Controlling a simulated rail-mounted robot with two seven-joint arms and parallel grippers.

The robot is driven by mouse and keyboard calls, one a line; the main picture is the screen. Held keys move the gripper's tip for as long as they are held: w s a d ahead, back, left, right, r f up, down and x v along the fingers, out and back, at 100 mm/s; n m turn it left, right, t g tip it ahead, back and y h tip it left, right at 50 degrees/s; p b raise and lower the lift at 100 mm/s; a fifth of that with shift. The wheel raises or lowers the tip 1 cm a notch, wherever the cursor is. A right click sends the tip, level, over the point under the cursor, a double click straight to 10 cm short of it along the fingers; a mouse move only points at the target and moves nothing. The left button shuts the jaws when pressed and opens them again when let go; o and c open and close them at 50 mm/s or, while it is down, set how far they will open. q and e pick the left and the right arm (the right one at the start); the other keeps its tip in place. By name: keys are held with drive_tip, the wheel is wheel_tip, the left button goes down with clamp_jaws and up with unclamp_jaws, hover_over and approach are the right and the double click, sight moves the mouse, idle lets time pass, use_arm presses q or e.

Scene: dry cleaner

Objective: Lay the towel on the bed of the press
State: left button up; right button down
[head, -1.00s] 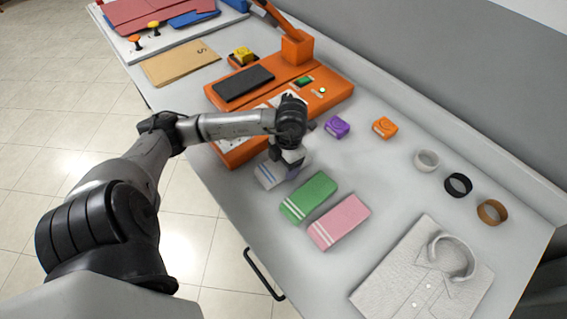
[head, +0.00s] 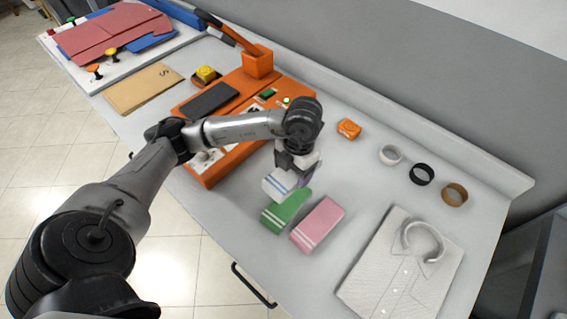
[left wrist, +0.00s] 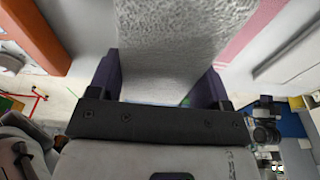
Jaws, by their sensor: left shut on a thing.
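A folded white towel with blue stripes (head: 279,186) is held in my left gripper (head: 291,170), tilted, above the table beside the green towel. In the left wrist view the white towel (left wrist: 172,45) fills the space between the two fingers (left wrist: 158,88), which are shut on it. An orange machine (head: 229,84), which looks like the press, stands left of and behind the gripper. It has a dark flat pad (head: 209,100), buttons and a raised lever (head: 226,30). My left arm hides part of its front, and I cannot tell which surface is the bed. My right gripper is not in view.
A green towel (head: 284,212) and a pink towel (head: 318,224) lie close below the held towel.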

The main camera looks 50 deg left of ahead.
use_arm(q)
drive_tip(key=shift+w+d+r, duration=0.3)
drive_tip(key=shift+d+r, duration=0.05)
drive_tip(key=shift+d, duration=0.15)
